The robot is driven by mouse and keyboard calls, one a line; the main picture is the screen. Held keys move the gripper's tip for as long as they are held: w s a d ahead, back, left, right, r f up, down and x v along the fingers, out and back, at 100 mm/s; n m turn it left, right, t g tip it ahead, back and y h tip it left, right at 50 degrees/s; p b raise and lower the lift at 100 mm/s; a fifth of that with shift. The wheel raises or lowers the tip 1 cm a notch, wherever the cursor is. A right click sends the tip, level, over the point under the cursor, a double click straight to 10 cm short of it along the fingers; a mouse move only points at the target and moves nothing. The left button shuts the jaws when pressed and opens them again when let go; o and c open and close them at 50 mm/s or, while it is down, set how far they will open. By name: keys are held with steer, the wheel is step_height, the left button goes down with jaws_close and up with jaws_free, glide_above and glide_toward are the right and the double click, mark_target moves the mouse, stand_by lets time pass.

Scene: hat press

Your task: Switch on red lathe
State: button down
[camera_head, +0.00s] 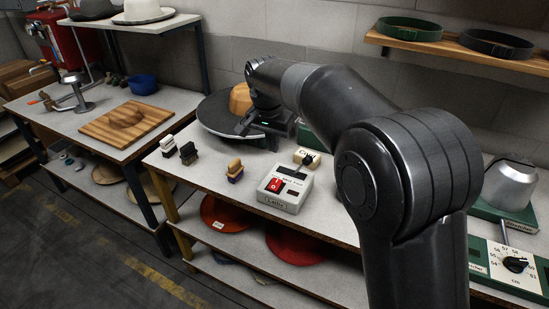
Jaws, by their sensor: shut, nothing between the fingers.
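A pale control box (285,188) with a "Lathe" label on its front stands on the middle bench. A red switch (274,184) is on the left of its top, beside a dark panel. Behind it is the lathe's round dark disc (215,117), with a wooden block (239,98) on it, partly hidden by my arm. My gripper (258,134) is shut and empty. In the picture it overlaps the disc's right edge, behind and above the control box and apart from it. The fingertips are small and dark.
Brushes stand left of the box: a black-and-white one (168,146), a dark one (188,153) and a brown one (235,170). A small cream block (306,158) with lettering lies behind the box. A metal hat form (510,185) and a dial panel (515,263) are at right.

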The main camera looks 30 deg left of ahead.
mark_target(277, 181)
steer(key=f, duration=0.4)
steer(key=w+f, duration=0.1)
steer(key=f, duration=0.3)
steer(key=w+f, duration=0.1)
steer(key=f, duration=0.4)
steer(key=shift+w, duration=0.15)
steer(key=shift+w+d+f+g, duration=0.1)
steer(key=shift+w+f+g, duration=0.2)
steer(key=shift+g, duration=0.1)
steer(key=shift+s, duration=0.35)
steer(key=shift+s+r, duration=0.2)
steer(key=shift+s, duration=0.5)
steer(key=shift+r, duration=0.1)
